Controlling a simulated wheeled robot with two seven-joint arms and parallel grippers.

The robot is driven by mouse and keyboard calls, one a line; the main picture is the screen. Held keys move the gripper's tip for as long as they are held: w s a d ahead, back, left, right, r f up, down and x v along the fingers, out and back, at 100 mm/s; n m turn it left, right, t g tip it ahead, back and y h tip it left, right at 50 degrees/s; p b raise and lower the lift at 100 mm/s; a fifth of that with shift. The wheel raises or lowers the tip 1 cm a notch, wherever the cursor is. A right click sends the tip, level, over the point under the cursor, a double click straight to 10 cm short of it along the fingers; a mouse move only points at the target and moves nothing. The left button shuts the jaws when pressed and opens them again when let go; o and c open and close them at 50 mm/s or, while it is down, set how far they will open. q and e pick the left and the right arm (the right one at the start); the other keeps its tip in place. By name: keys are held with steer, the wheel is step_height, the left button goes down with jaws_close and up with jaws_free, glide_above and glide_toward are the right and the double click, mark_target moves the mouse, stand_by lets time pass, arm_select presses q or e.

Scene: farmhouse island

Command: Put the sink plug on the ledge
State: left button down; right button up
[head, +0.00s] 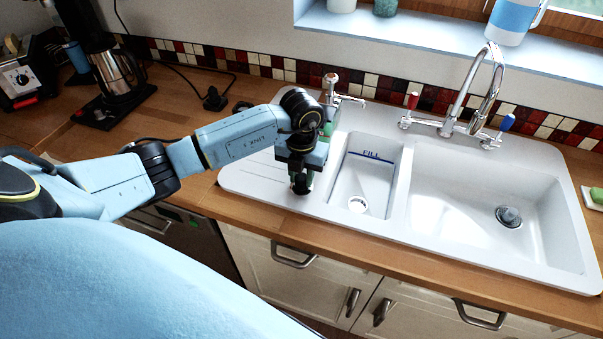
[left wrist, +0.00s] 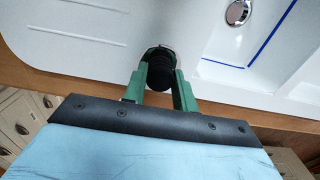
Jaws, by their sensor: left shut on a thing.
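My left gripper (head: 301,178) points down over the left, ribbed part of the white sink, near its front edge. In the left wrist view its green fingers (left wrist: 160,88) are shut on a black, ribbed, round thing, which looks like the sink plug (left wrist: 160,70). The plug also shows as a dark tip (head: 301,187) under the gripper in the head view. I cannot tell whether it touches the white surface. A pale blue window ledge (head: 420,38) runs along the back wall. My right gripper is not in view.
The small basin (head: 372,178) with its drain lies just right of the gripper. The large basin (head: 470,200) has a grey round piece (head: 509,217) in its bottom. Taps (head: 470,100) stand behind. Cups (head: 513,20) stand on the ledge, with bare space between them.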

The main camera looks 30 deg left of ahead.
mark_target(301, 177)
arm_select(q)
steer(key=shift+f, duration=0.1)
steer(key=c, duration=1.1)
jaws_free()
steer(key=shift+r, duration=0.3)
step_height(301, 177, up, 12)
steer(key=shift+f+b, duration=0.1)
steer(key=shift+b, duration=0.55)
